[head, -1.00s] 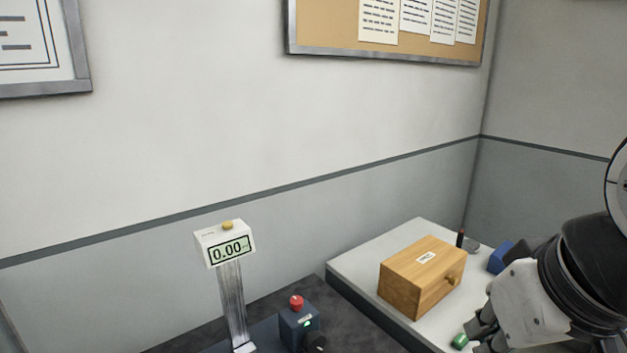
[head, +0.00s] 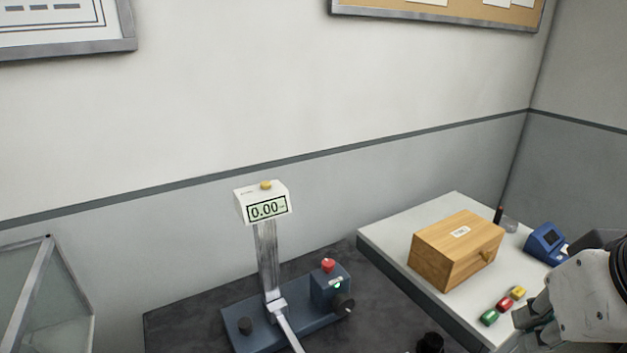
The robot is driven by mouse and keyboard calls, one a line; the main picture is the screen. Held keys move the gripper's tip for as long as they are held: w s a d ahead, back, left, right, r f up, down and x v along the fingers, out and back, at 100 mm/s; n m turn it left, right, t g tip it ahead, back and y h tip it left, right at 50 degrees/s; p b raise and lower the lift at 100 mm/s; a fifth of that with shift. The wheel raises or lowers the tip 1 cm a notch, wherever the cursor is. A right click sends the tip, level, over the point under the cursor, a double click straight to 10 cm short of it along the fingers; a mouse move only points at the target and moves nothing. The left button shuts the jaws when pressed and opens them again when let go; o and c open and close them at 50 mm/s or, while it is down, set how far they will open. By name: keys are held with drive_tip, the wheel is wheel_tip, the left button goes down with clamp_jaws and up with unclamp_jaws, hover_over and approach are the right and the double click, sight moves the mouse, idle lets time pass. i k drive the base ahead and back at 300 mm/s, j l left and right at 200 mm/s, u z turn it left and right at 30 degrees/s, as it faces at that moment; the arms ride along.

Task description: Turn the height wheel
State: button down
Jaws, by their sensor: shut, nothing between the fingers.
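A blue-grey instrument (head: 305,320) stands on the dark bench, with a metal column carrying a display (head: 266,208) that reads 0.00. I cannot tell for sure which one is the height wheel. My gripper (head: 524,318) is at the right edge, shut and empty, well to the right of the instrument. It is partly cut off by the frame.
A wooden box (head: 445,262) stands on the white table. Red, green and yellow pieces (head: 503,304) lie near my gripper, with a blue device (head: 543,242) behind. A red button (head: 328,265) tops the instrument's box. A black object (head: 430,343) is at the bottom edge. A glass-sided case (head: 60,290) is at left.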

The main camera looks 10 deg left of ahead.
sight(343, 303)
drive_tip(key=k+j+z, duration=0.15)
drive_tip(key=z, duration=0.25)
drive_tip(key=k+j+z, duration=0.15)
drive_tip(key=z, duration=0.25)
drive_tip(key=k+j+u, duration=0.1)
drive_tip(key=u, duration=0.35)
drive_tip(key=k+j+u, duration=0.15)
drive_tip(key=u, duration=0.3)
drive_tip(key=k+j+u, duration=0.15)
drive_tip(key=u, duration=0.3)
